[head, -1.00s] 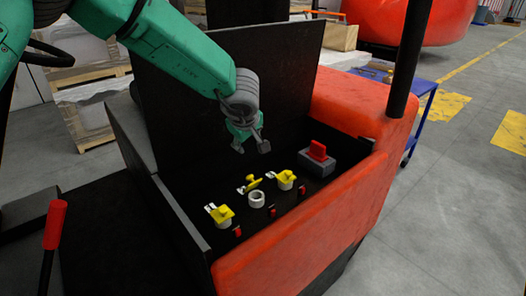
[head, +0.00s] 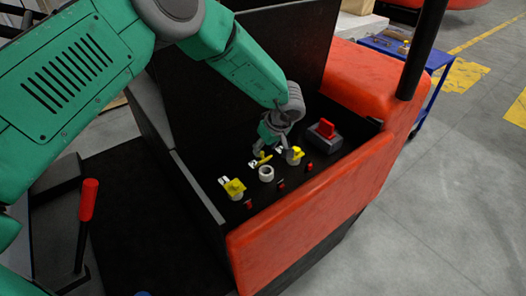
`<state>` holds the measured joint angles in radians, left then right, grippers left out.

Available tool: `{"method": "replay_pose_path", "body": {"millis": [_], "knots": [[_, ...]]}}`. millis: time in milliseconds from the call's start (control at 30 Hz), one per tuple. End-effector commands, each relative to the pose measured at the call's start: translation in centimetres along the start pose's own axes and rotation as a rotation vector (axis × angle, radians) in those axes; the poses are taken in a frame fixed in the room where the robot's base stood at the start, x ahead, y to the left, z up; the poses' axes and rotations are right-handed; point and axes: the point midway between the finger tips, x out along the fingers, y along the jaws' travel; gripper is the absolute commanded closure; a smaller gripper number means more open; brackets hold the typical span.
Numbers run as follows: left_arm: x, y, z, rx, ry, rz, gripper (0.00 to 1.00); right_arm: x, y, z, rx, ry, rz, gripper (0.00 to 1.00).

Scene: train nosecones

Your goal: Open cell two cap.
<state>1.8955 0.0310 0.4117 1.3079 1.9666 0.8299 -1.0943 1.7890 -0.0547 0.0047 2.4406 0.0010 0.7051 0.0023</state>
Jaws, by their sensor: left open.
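Three white round cells stand in a row in the black compartment. The left cell (head: 236,194) has its yellow cap (head: 234,186) over it. The middle cell (head: 266,175) shows an open white ring, and its yellow cap (head: 261,159) sits tilted back behind it. The right cell (head: 296,160) has its yellow cap (head: 294,153) on top. My left gripper (head: 271,151) is open and empty, pointing down just behind the middle and right cells, close to their caps. I cannot tell whether a finger touches a cap. My right gripper is not in view.
Small red switches (head: 281,183) line the front of the cells. A grey block with a red handle (head: 325,129) stands to the right. A black raised lid (head: 270,45) is behind, and a red body wall (head: 310,205) is in front.

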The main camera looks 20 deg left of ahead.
Motion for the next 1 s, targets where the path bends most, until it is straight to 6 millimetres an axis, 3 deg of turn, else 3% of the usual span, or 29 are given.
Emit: {"method": "replay_pose_path", "body": {"millis": [233,600,633,733,1000], "knots": [[3.2,0.0,0.0,0.001,0.001,0.002,0.59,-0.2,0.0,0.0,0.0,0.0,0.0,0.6],[3.9,0.0,0.0,0.001,0.001,0.002,0.59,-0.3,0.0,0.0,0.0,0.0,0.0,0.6],[3.9,0.0,0.0,0.001,0.001,0.002,0.63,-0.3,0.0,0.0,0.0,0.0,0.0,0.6],[3.9,0.1,0.0,0.001,0.001,0.002,0.98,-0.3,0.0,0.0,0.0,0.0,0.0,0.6],[4.0,0.1,-0.1,-0.001,-0.023,0.003,1.0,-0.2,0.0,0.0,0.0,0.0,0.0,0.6]]}}
